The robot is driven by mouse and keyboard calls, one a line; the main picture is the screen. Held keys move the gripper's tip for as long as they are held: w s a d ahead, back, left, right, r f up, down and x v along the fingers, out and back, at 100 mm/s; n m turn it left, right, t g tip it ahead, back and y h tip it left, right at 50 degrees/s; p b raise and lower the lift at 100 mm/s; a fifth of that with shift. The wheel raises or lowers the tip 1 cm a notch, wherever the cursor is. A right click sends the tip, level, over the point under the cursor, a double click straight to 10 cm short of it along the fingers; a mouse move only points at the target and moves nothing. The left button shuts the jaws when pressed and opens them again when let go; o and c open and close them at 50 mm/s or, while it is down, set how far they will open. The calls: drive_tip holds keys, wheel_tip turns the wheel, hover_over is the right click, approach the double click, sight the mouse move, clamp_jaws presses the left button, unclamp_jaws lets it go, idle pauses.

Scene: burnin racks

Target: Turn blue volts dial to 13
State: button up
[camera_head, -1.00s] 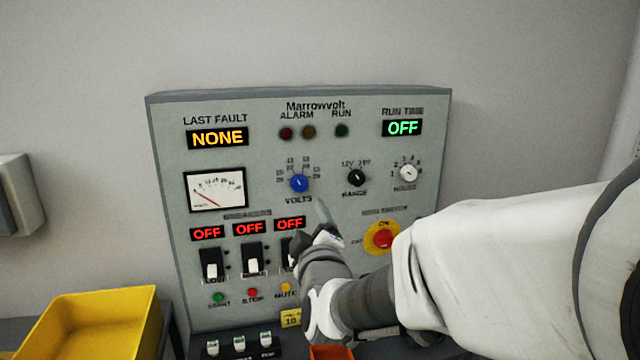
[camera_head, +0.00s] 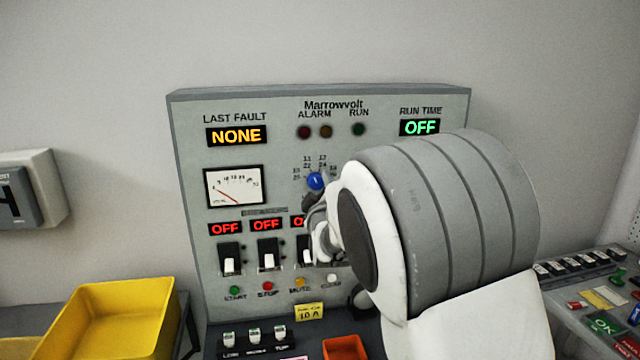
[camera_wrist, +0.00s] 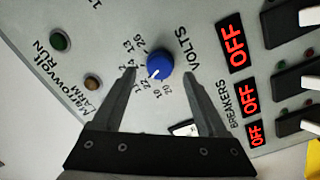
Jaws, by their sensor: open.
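The blue volts dial (camera_head: 316,181) is on the grey Marrowvolt panel (camera_head: 285,105), and its face carries a white pointer mark. In the wrist view the dial (camera_wrist: 160,62) lies between and slightly beyond the fingertips of my gripper (camera_wrist: 160,72). The jaws are open, with a finger on either side of the dial and a gap to each. In the wrist view the pointer is toward the lower left of the dial, near the printed 11 and 12; the exact setting is hard to read. In the head view my arm hides the right part of the scale and most of my gripper.
Breaker switches (camera_head: 268,257) with red OFF displays sit below the dial. A needle meter (camera_head: 233,188) is to its left. A yellow bin (camera_head: 110,310) stands at lower left. My arm covers the panel's right side, hiding the range dial and main switch.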

sight(316, 182)
drive_tip(key=shift+w+a, duration=0.2)
drive_tip(key=shift+w, duration=1.05)
clamp_jaws()
